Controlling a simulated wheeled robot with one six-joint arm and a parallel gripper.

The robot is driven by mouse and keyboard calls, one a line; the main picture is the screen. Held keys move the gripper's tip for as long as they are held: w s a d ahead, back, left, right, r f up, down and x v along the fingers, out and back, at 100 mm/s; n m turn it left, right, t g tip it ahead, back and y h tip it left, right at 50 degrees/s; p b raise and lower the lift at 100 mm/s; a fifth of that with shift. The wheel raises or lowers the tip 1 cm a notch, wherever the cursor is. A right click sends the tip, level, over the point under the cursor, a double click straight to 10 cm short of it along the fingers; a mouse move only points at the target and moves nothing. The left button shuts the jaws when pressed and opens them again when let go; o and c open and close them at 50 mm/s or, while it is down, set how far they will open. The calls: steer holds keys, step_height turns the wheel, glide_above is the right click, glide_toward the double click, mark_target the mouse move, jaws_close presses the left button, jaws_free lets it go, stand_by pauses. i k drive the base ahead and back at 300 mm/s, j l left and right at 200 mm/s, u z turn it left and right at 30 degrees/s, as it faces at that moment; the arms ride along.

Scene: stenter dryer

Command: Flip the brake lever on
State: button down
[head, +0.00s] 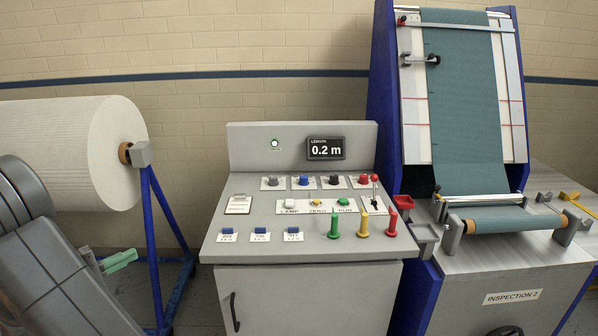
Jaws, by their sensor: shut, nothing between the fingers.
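Another red-tipped part (402,20) sits at the top left of the inspection frame. My gripper (128,257), with pale green fingers, is at the lower left, in front of the roll stand and well left of the console. It is shut and empty, partly hidden behind my grey arm.
The console carries several coloured knobs, push buttons (343,201), blue switches (261,230), red, yellow and green pegs (363,222), and a display (325,148) reading 0.2 m. A white fabric roll (75,145) is at left. The inspection machine (515,260) with teal cloth is at right.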

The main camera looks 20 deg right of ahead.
mark_target(374, 178)
steer(key=u, duration=0.45)
steer(key=l+u, duration=0.1)
steer(key=u, duration=0.85)
steer(key=l+u, duration=0.1)
steer(key=u, duration=0.85)
steer(key=l+u, duration=0.15)
steer(key=u, duration=1.25)
steer(key=k+l, duration=0.2)
steer(key=z, duration=0.6)
steer(key=k+l+z, duration=0.1)
steer(key=z, duration=0.55)
steer(key=l+z, duration=0.1)
steer(key=z, duration=0.5)
steer(key=l+z, duration=0.1)
steer(key=z, duration=1.15)
steer(key=l+z, duration=0.15)
steer(key=z, duration=0.45)
steer(key=i+z, duration=0.1)
steer(key=z, duration=1.15)
steer(key=i, duration=0.05)
